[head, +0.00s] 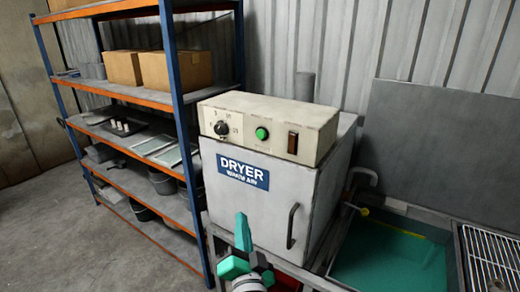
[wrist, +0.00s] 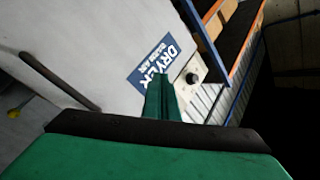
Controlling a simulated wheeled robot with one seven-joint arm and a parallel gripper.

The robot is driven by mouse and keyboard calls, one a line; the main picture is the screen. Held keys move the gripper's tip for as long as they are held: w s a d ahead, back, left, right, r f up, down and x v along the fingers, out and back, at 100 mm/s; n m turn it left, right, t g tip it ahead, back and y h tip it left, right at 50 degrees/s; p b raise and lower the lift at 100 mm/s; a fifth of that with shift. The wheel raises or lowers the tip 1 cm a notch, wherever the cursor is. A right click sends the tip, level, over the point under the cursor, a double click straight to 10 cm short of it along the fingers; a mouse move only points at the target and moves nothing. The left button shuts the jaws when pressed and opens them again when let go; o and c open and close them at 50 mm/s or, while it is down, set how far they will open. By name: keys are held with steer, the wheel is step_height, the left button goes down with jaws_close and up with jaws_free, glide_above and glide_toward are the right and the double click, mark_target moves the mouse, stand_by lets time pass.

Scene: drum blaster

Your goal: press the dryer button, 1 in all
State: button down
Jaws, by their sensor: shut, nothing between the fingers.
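The dryer (head: 258,205) is a pale grey box with a blue DRYER label (head: 242,171). A cream control box (head: 280,108) sits on top of it. The box front holds a round green button (head: 261,133), with a black knob (head: 221,128) to its left and a dark rocker switch (head: 293,143) to its right. My green gripper (head: 242,228) is shut and empty, in front of the dryer door and below the button. In the wrist view the shut fingers (wrist: 162,92) point past the label toward the panel; the knob shows there, but the green button is not visible.
A blue and orange shelf rack (head: 172,90) with boxes and trays stands left of the dryer. A dark door handle (head: 292,226) sticks out at the dryer's lower right. A teal-lined basin (head: 390,255) and a wire grid (head: 492,255) lie to the right.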

mark_target(261, 134)
step_height(261, 134, up, 18)
steer(key=w+a+m+t+y, duration=0.1)
steer(key=w, duration=0.1)
steer(key=shift+w+a+f+m, duration=0.2)
steer(key=shift+m, duration=0.2)
steer(key=shift+w+d, duration=0.85)
steer(key=shift+w, duration=0.35)
steer(key=shift+w+d, duration=0.9)
steer(key=shift+w, duration=0.3)
steer(key=shift+w+d, duration=0.85)
steer(key=shift+w, duration=0.35)
steer(key=shift+w+d, duration=0.25)
steer(key=shift+w, duration=0.1)
